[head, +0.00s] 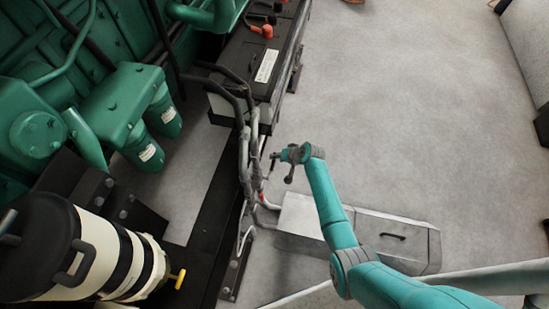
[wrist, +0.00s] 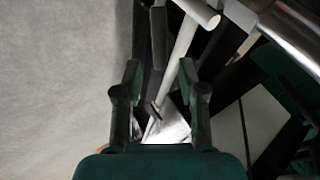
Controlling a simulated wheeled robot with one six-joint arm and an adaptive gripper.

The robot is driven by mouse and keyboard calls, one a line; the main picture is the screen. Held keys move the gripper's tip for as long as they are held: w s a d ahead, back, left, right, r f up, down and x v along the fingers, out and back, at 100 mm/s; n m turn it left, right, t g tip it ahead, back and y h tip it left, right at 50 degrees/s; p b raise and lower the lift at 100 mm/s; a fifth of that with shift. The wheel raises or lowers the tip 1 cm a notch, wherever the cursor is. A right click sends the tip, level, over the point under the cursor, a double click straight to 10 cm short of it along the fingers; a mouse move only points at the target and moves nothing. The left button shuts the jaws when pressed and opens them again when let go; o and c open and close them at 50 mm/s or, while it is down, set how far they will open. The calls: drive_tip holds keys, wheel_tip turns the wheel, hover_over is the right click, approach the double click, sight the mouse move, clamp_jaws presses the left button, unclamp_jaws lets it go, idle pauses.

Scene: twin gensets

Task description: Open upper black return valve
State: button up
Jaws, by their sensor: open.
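My gripper (head: 279,167) is at the end of the teal arm, just right of the bundle of pipes in the head view. In the wrist view my gripper (wrist: 160,72) is open, with its two dark fingers apart. A narrow black bar (wrist: 157,45), which may be the black return valve's handle, shows between and beyond the fingertips. I cannot tell whether it touches them. A pale pipe (wrist: 187,38) runs just right of the bar. In the head view the valve is too small and dark to make out clearly among the pipes (head: 246,150).
The green genset (head: 95,105) fills the left side. A black battery box (head: 262,60) stands behind the pipes. A grey metal box (head: 395,240) lies on the floor below my arm. A yellow handle (head: 180,279) sticks out near the cream-and-black cylinder (head: 100,250).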

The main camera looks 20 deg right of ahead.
drive_tip(key=shift+x, duration=1.9)
clamp_jaws()
